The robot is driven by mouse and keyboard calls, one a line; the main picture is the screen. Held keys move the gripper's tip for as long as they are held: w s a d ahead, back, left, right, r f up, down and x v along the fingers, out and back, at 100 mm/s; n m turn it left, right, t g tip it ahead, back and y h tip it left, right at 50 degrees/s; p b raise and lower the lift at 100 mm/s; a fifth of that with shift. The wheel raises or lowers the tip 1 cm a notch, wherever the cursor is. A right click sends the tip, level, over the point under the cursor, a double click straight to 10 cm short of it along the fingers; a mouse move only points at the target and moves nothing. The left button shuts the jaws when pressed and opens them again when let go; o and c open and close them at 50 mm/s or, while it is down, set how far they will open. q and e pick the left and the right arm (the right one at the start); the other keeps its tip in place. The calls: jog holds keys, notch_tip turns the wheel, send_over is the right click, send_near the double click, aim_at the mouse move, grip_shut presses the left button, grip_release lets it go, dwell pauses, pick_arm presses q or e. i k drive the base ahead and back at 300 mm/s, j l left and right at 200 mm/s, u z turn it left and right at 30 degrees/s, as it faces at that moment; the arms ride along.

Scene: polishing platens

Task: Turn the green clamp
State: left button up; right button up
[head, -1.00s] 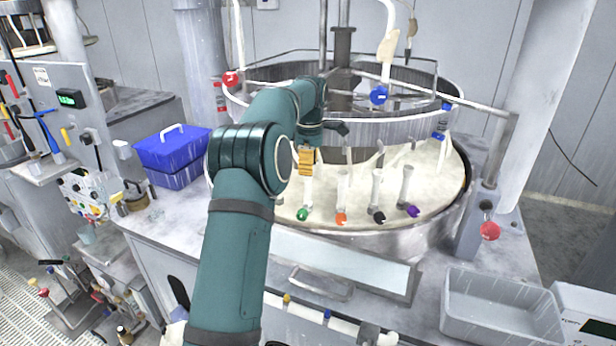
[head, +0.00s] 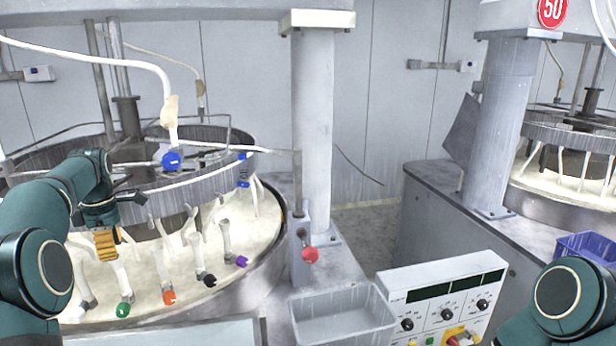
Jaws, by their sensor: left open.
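The green clamp (head: 123,309) is the green-ended one in a row of white clamps on the rim of the cream-coloured platen (head: 262,215), in the lower left of the head view. Its pale stem rises away from the green end, and its upper part is close to my gripper in the picture. My left gripper (head: 119,228) is open, above and behind the green end. I see no contact with the green end. My right gripper is out of view; only part of my right arm shows at the lower right.
Orange (head: 169,298), black (head: 209,280) and purple (head: 241,262) clamp ends lie to the right of the green one. A red knob (head: 309,254) is on a post. A grey tray (head: 342,322) and control box (head: 443,300) stand in front. A blue hose fitting (head: 171,160) hangs above.

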aim_at(123, 311)
jog(key=k, duration=1.5)
